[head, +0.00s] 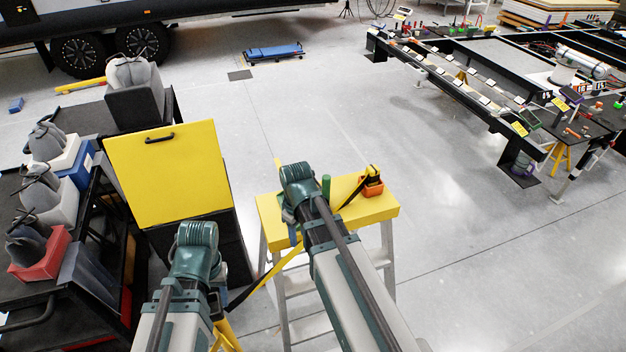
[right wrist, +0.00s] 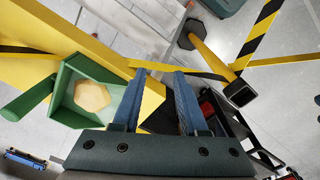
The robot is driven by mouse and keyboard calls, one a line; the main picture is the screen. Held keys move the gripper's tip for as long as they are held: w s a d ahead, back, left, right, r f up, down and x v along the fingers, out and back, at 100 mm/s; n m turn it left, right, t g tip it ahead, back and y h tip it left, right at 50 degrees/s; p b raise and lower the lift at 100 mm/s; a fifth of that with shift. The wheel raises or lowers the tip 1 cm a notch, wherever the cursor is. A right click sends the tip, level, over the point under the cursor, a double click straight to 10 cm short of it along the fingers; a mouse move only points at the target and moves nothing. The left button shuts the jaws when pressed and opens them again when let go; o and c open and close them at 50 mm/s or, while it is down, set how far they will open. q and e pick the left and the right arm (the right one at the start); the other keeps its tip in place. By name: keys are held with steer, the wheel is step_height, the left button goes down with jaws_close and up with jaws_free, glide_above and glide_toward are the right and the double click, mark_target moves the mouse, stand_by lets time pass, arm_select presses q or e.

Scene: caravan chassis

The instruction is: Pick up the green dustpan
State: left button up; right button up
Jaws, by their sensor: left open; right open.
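The green dustpan (right wrist: 65,93) lies at the left of the right wrist view, on the yellow top of a step stool (head: 385,207). Its handle points left, and a tan hexagonal patch (right wrist: 92,96) shows inside the pan. In the head view only a small green upright part of it (head: 326,186) shows beside my right arm. My right gripper (right wrist: 160,75) is open and empty, its blue fingers just right of the pan and apart from it. In the head view the wrist hides this gripper's fingers. My left gripper (head: 212,292) is low, left of the stool; its fingers are mostly hidden.
A yellow-fronted cabinet (head: 168,172) and a dark cart (head: 25,295) with bins stand left. The floor right of the stool is clear.

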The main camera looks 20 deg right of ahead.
arm_select(q)
step_height(320, 180, up, 6)
steer(key=p, duration=0.4)
arm_select(e)
steer(key=w+d+r+n, duration=0.6)
steer(key=w+d+n, duration=0.3)
steer(key=d+n, duration=0.3)
steer(key=f+b, duration=0.5)
steer(key=b, duration=0.1)
steer(key=f+b, duration=0.3)
steer(key=shift+w+a+f, duration=0.2)
steer(key=shift+a+f, duration=0.05)
steer(key=shift+f, duration=0.05)
arm_select(q)
step_height(320, 180, down, 9)
steer(key=shift+r, duration=0.15)
arm_select(e)
steer(key=f+b, duration=0.5)
steer(key=shift+d+f, duration=0.2)
arm_select(q)
step_height(320, 180, down, 5)
steer(key=shift+f, duration=0.1)
arm_select(e)
steer(key=shift+r, duration=0.1)
jaws_close()
